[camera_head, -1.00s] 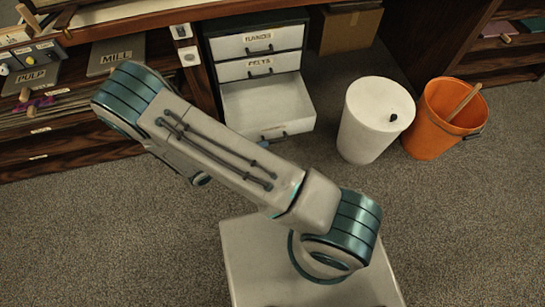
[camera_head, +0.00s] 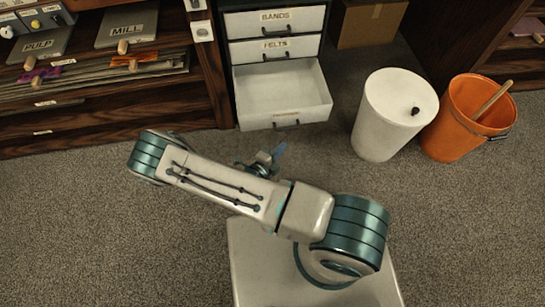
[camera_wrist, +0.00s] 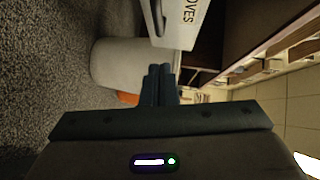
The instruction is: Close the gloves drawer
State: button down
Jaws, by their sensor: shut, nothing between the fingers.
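The gloves drawer (camera_head: 285,94) is the bottom drawer of the small cabinet. It is pulled out and looks empty, with a dark handle on its pale front. In the wrist view its front (camera_wrist: 188,27), lettered "OVES", is at the top, just beyond my fingertips. My gripper (camera_head: 279,151) is on the near side of the drawer front, partly hidden behind my arm. In the wrist view my gripper (camera_wrist: 159,70) has its fingers together and holds nothing. A small gap seems to separate the fingertips from the drawer front.
The felts drawer (camera_head: 274,50) and bands drawer (camera_head: 275,20) above are shut. A white bin (camera_head: 390,115) and an orange bucket (camera_head: 465,125) stand to the right. A cardboard box (camera_head: 368,24) sits behind. Wooden shelving (camera_head: 110,130) is at left. The carpet in front is clear.

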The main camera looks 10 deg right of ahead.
jog(key=w+d+f+b, duration=0.1)
jog(key=w+d, duration=0.1)
jog(key=w, duration=0.4)
jog(key=shift+d+f+b, duration=0.15)
jog(key=shift+b, duration=0.25)
